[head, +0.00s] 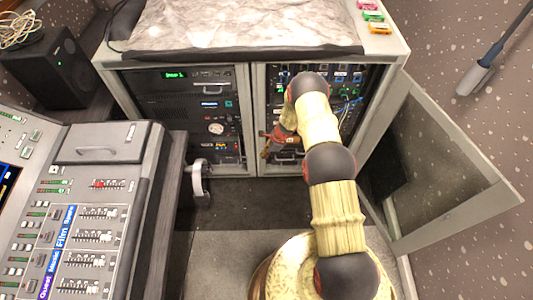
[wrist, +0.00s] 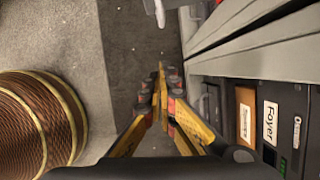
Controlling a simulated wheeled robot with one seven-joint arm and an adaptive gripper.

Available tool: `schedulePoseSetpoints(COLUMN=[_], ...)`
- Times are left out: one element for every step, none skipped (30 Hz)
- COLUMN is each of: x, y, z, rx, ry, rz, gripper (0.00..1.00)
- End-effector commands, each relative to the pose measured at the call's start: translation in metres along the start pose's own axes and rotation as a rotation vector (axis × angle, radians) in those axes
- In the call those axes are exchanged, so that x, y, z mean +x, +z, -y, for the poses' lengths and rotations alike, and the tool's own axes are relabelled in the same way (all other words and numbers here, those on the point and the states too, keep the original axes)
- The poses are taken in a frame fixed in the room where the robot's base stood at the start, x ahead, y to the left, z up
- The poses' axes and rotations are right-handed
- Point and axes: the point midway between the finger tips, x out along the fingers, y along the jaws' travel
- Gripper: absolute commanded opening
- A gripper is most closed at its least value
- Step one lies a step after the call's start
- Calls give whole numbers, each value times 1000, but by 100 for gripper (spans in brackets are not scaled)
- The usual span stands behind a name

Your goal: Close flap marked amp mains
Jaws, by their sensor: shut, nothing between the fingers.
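No "amp mains" marking is readable in either view, so I cannot tell which part is that flap. A mesh-panelled door (head: 440,170) stands wide open at the right of the rack cabinet. A grey lid with a handle (head: 102,142) lies on the console at the left. My gripper (head: 272,150) is in front of the middle of the rack, partly hidden by my arm. In the wrist view my gripper (wrist: 161,78) has its yellow fingers together and empty, over dark floor, left of the rack front.
The rack's left bay (head: 190,110) and right bay (head: 335,90) hold equipment. A pale curved handle-like part (head: 200,180) sticks out before the left bay. The wrist view shows a "Foyer" label (wrist: 270,122) and an orange label (wrist: 245,118). Floor (head: 250,205) before the rack is clear.

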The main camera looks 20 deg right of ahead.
Motion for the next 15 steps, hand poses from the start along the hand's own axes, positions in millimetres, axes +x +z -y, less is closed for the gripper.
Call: schedulePoseSetpoints(x=[14, 20, 28, 34, 40, 46, 52, 51, 52, 54, 55, 56, 57, 58, 59], y=[-1, -1, -1, -1, -1, 0, -1, 8, 14, 18, 21, 25, 27, 30, 32], z=[0, 0, 0, 0, 0, 0, 0, 1, 1, 1, 1, 1, 1, 0, 0], rx=[-1, -1, -1, -2, -2, -2, -1, -5, -4, -5, -5, -3, -2, -2, -3], ry=[0, 1, 0, 1, 1, 1, 1, -1, -1, -1, -1, -1, -1, -1, -1], rz=[0, 0, 0, 0, 0, 1, 1, 1, 1, 1, 1, 1, 1, 1, 1], gripper=[0, 0, 0, 0, 0, 0, 0, 0, 0, 0, 0, 0, 0, 0, 0])
